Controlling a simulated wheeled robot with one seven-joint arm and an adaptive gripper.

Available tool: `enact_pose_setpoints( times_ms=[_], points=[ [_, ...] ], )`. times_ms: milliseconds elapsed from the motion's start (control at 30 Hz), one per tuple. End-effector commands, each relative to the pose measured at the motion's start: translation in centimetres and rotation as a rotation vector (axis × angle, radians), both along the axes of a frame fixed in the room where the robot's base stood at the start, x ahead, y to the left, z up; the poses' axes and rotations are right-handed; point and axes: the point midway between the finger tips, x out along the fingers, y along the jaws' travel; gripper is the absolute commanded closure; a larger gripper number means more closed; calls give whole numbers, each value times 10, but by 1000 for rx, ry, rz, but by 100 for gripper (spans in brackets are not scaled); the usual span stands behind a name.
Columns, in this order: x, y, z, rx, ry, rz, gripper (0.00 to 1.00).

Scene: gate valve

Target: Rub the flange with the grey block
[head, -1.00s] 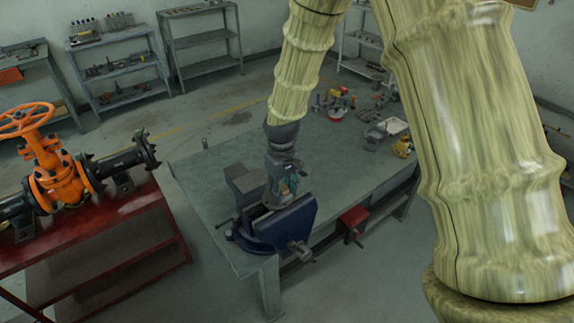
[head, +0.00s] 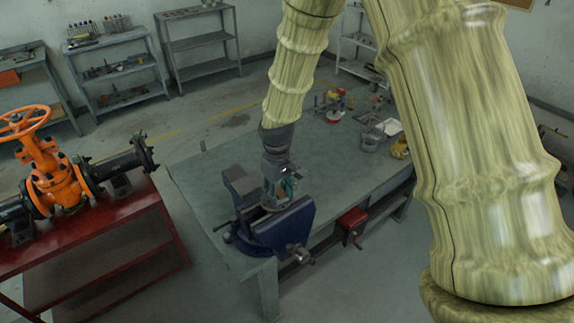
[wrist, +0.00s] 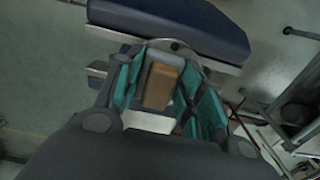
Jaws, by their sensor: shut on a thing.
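My gripper (head: 280,186) points down at the blue-grey vise (head: 286,228) on the green bench. In the wrist view my gripper (wrist: 166,84) has its teal-lined fingers shut on a small block (wrist: 158,86). The block's near face looks tan-brown, with grey along its edges. The vise's blue jaw (wrist: 180,22) lies just beyond the fingertips; I cannot tell whether the block touches it. A dark pipe flange (head: 144,152) stands upright at the right end of the orange gate valve (head: 58,182), on the red table at left, well apart from my gripper.
The green bench (head: 215,180) has a clear surface around the vise, with small tools and containers (head: 372,134) at its far right. A floor gap separates it from the red table (head: 110,228). Grey shelves (head: 115,70) stand along the back wall.

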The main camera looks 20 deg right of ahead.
Motion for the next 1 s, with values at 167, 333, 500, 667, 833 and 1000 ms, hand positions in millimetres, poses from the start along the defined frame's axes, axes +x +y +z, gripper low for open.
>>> enact_pose_setpoints(
  times_ms=[167,333,500,667,833,1000],
  points=[
    [2,-14,-1,0,-1,0,84],
    [4,-23,3,0,-1,7,84],
    [4,-22,27,0,-1,6,84],
    [4,-22,42,1,-2,6,84],
    [4,-22,57,1,-3,6,84],
    [4,-22,73,1,-2,6,84]
  ],
)
